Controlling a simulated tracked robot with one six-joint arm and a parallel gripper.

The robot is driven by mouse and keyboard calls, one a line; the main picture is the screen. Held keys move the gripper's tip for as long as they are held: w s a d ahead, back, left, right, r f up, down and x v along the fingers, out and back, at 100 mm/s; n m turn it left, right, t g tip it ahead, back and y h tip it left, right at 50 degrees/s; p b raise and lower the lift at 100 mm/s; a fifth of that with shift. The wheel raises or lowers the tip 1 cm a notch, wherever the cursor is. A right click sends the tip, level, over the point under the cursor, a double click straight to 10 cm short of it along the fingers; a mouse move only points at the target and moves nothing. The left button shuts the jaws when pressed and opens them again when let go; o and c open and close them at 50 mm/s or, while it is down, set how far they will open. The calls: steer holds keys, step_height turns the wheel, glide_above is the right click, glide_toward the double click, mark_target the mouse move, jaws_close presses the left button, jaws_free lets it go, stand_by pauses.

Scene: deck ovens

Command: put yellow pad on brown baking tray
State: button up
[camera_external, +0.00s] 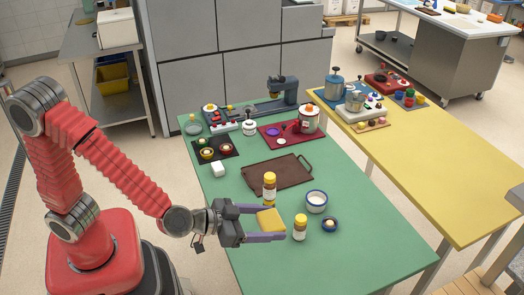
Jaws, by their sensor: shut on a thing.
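The yellow pad (270,221) is between the two purple-grey fingers of my gripper (268,222), which is shut on it. My gripper is over the front part of the green table; its exact height above the table is hard to tell. The brown baking tray (292,170) lies flat on the green table, behind and slightly right of the pad. No object shows on the tray, though a yellow-capped bottle stands at its front edge in the picture.
A yellow-capped bottle (269,188) stands between pad and tray; another bottle (300,227) is right of my fingers. The green table's front right is clear.

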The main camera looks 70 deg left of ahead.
steer(key=shift+w+a+r, duration=0.1)
steer(key=shift+a+r, duration=0.05)
steer(key=shift+r, duration=0.3)
steer(key=w+a+n+g+y, duration=0.1)
steer(key=w+a+n+y, duration=0.15)
steer(key=w+a, duration=0.45)
steer(key=w+a+n+y, duration=0.2)
steer(key=w+a+y, duration=0.1)
steer(key=a, duration=0.7)
steer(key=n+g+y, duration=0.3)
steer(key=n+y, duration=0.2)
glide_above(263, 173)
steer(key=s+d, duration=0.1)
steer(key=d, duration=0.2)
step_height(263, 173, down, 11)
steer(key=shift+s, duration=0.15)
steer(key=shift+a+f+h, duration=0.1)
steer(key=shift+f+h, duration=0.05)
steer(key=shift+h, duration=0.1)
steer(key=shift+f, duration=3.1)
steer(key=shift+f, duration=1.85)
